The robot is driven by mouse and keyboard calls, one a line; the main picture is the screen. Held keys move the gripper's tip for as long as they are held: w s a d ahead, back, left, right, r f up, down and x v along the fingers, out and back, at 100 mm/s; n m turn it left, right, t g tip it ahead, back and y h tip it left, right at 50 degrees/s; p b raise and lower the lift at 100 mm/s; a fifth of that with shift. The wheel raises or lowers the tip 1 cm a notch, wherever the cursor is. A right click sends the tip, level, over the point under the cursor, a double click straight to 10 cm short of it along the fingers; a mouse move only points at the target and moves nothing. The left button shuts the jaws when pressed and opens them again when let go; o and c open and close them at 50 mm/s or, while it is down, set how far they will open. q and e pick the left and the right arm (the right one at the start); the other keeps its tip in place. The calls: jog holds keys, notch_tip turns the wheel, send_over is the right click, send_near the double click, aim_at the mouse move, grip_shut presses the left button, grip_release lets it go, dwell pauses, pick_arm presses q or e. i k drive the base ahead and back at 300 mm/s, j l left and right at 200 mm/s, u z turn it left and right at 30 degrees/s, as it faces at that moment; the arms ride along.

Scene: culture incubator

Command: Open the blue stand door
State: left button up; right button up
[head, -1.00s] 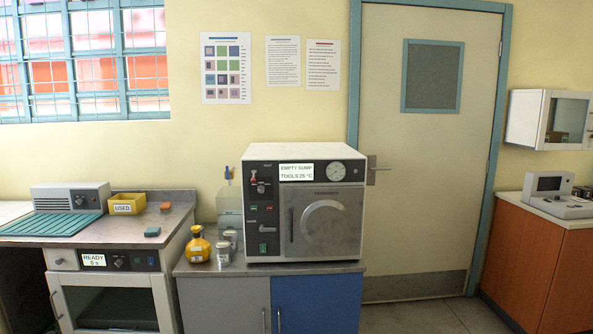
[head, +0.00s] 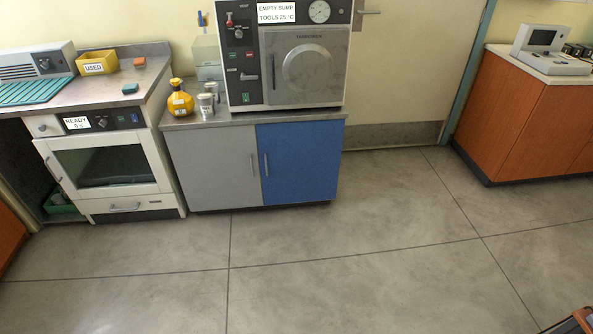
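The blue stand door (head: 300,163) is the right-hand door of the low stand under the autoclave, in the middle of the head view. It looks shut and flush with the grey door (head: 212,168) to its left. Neither of my grippers can be made out in the head view.
The autoclave (head: 338,66) stands on the stand's top, with a yellow flask (head: 180,102) and metal canisters to its left. A white incubator cabinet (head: 108,170) is at left, an orange cabinet (head: 520,120) at right. The floor (head: 330,250) in front is clear.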

aim_at(299, 161)
jog(key=i+j+u, duration=0.1)
jog(key=i+j, duration=0.2)
jog(key=i+j+u, duration=0.15)
jog(key=i, duration=0.35)
jog(key=j, duration=0.05)
